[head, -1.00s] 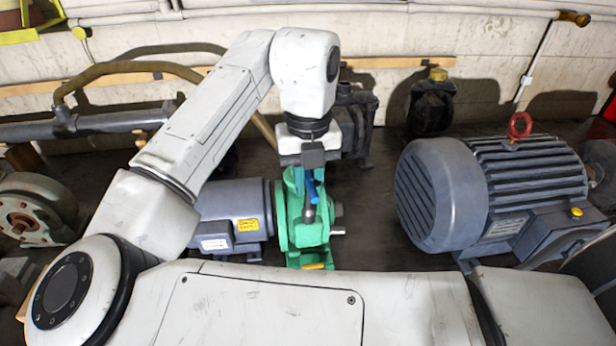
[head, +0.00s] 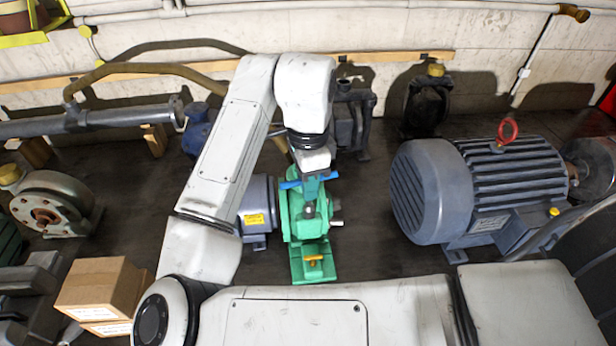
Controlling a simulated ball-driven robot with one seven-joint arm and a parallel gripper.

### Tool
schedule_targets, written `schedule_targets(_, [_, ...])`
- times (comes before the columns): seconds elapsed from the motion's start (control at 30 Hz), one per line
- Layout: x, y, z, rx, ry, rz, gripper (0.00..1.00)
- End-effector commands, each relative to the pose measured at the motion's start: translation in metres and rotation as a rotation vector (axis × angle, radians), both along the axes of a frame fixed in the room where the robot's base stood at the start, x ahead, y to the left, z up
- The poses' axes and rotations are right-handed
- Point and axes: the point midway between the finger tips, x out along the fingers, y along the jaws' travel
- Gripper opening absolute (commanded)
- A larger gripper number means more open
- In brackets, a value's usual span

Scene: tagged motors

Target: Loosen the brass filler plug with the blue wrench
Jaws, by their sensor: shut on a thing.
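My gripper (head: 309,178) is shut on the blue wrench (head: 290,184), over the top of the green pump (head: 311,262). The wrench lies roughly crosswise, its blue ends showing on both sides of the gripper. The gripper and wrist hide its middle, and I cannot tell whether it touches anything on the pump. A small brass-coloured fitting (head: 314,260) shows low on the front of the pump, below and apart from the wrench. I cannot tell whether this is the filler plug. A grey rounded knob (head: 309,208) is just below the gripper.
A grey-blue motor (head: 258,205) adjoins the pump, partly behind my arm. A large ribbed motor (head: 470,190) with a red lifting eye stands to the right. A dark pump (head: 428,105) stands at the back. Cardboard boxes (head: 98,288) lie at lower left. Dark floor between pump and large motor is clear.

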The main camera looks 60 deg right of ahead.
Motion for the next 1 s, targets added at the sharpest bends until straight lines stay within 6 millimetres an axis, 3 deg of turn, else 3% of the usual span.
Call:
schedule_targets(0.4, [-0.001, 0.001, 0.001, 0.0, 0.0, 0.596, 0.0])
schedule_targets(0.67, [-0.001, 0.001, 0.001, -0.001, -0.002, 0.504, 0.0])
schedule_targets(1.0, [-0.001, 0.001, 0.022, 0.001, 0.0, 0.494, 0.0])
